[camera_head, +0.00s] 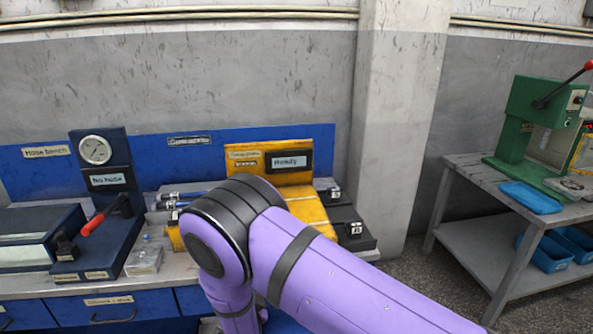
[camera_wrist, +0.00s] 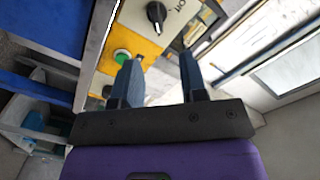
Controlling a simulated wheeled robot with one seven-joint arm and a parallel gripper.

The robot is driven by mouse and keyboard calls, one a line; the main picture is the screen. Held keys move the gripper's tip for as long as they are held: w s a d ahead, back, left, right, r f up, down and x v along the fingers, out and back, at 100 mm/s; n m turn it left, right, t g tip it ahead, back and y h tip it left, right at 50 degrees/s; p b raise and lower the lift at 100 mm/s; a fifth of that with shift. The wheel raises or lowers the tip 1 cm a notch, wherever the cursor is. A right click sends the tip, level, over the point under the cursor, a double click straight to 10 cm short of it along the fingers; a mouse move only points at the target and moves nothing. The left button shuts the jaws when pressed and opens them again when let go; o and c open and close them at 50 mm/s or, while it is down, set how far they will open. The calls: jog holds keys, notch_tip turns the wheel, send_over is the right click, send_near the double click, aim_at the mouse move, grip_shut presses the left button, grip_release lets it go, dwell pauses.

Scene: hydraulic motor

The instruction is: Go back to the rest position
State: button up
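My gripper (camera_wrist: 158,75) shows in the wrist view with its two dark blue fingers apart and nothing visible between them. Beyond the fingers is a yellow panel (camera_wrist: 128,30) with a black rotary knob (camera_wrist: 156,14) and a green button (camera_wrist: 122,57). I cannot tell how far the fingertips are from the panel. In the head view my purple arm bends in front of the workbench, and my gripper is hidden or out of frame there. A yellow unit with a dark display (camera_head: 289,161) stands on the bench behind my arm, partly hidden by it.
A pressure gauge (camera_head: 95,150) and a red-handled lever (camera_head: 97,219) stand at the bench's left. A small clear container (camera_head: 144,260) lies near its front edge. At right, a grey table (camera_head: 462,176) carries a green press (camera_head: 541,122) and a blue tray (camera_head: 531,197).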

jog(key=w+d+r+g, duration=0.25)
jog(key=w+r, duration=0.45)
jog(key=r, duration=0.4)
jog(key=w+d+r+n+g, duration=0.1)
jog(key=d+r+g, duration=0.1)
jog(key=d+r, duration=0.55)
jog(key=w+d+r+g, duration=0.15)
jog(key=d+r, duration=0.25)
jog(key=r, duration=0.6)
jog(key=s+d+r+n+g+h, duration=0.1)
jog(key=s+d+r+n+g, duration=0.1)
jog(key=s+d+r, duration=0.75)
jog(key=s+d+r+n+g, duration=0.1)
jog(key=s+d+r+n, duration=0.1)
jog(key=s+d+r, duration=0.75)
jog(key=s+d+f+n+g+h, duration=0.1)
jog(key=s+d+f+g+h, duration=0.1)
jog(key=s+d, duration=1.2)
jog(key=s+g+h, duration=0.1)
jog(key=s, duration=0.1)
jog(key=shift+s+n, duration=0.3)
jog(key=shift+s, duration=0.05)
jog(key=shift+f, duration=0.1)
